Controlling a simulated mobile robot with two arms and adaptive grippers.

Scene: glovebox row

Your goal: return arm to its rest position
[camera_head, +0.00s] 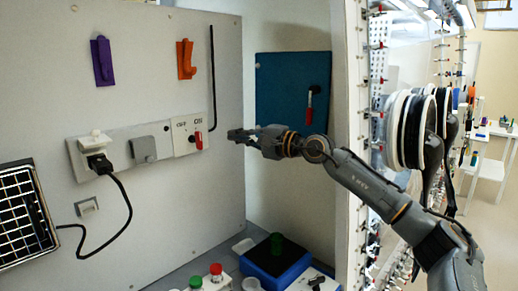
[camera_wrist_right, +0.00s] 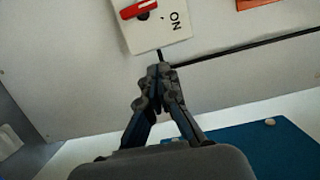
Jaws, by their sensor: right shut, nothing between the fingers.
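My right gripper (camera_head: 238,136) reaches in from the right at the end of my grey arm. It is shut and empty in front of the back wall, to the right of the OFF/ON switch plate (camera_head: 182,139). In the right wrist view its fingertips (camera_wrist_right: 159,74) meet, just below the switch plate (camera_wrist_right: 165,33). The red switch handle (camera_head: 198,138) is at the ON side of the plate. It also shows in the right wrist view (camera_wrist_right: 138,9), apart from the fingers. My left gripper is not in view.
A black plug (camera_head: 100,164) with a cable sits in a wall socket. A blue panel (camera_head: 275,85) hangs on the side wall. Below stand a blue block-shaped device (camera_head: 290,275) and red- and green-capped bottles (camera_head: 216,270). Glove ports (camera_head: 405,130) lie beside my forearm.

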